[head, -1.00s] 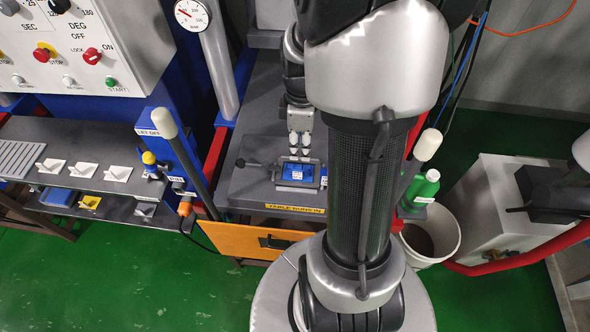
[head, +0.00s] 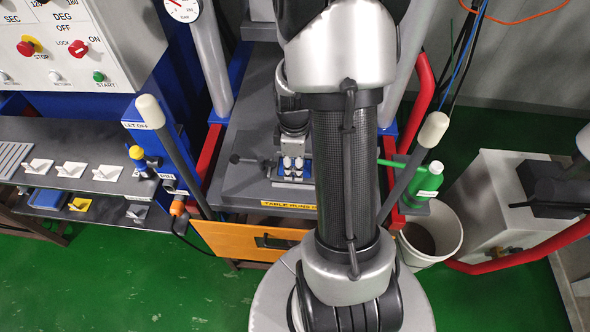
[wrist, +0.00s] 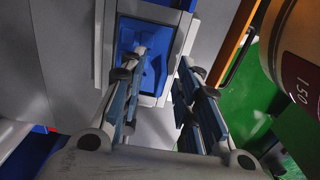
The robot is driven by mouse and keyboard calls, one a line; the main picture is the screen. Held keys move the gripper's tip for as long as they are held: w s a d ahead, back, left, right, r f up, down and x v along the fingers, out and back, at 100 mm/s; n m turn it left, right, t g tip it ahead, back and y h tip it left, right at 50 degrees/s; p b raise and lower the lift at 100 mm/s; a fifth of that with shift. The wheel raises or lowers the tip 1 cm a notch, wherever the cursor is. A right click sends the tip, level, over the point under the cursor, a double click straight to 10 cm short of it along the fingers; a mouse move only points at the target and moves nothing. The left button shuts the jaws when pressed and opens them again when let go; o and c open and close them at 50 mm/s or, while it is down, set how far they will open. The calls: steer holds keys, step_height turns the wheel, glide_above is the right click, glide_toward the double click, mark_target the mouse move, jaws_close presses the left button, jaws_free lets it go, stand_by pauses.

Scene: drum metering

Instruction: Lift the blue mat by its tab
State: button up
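The blue mat (head: 281,168) lies in a small grey metal frame on the dark table, and my arm covers part of it in the head view. In the wrist view the blue mat (wrist: 127,38) fills the recess of the pale frame, with a dark shadow on it. I cannot clearly pick out its tab. My gripper (head: 293,164) is above the mat. In the wrist view my gripper (wrist: 163,62) has its two fingers apart with nothing between them, the left fingertip over the mat and the right one near the frame's edge. I cannot tell whether they touch.
A green bottle (head: 428,182) and a white bucket (head: 430,236) stand right of the table. An orange panel (head: 235,239) is at its front. Left are a shelf with several white pieces (head: 71,169) and a control panel (head: 75,40). A tan cylinder marked 150 (wrist: 293,45) is close in the wrist view.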

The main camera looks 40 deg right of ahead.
steer(key=shift+r, duration=0.1)
steer(key=shift+c, duration=0.4)
jaws_close()
steer(key=shift+r, duration=0.1)
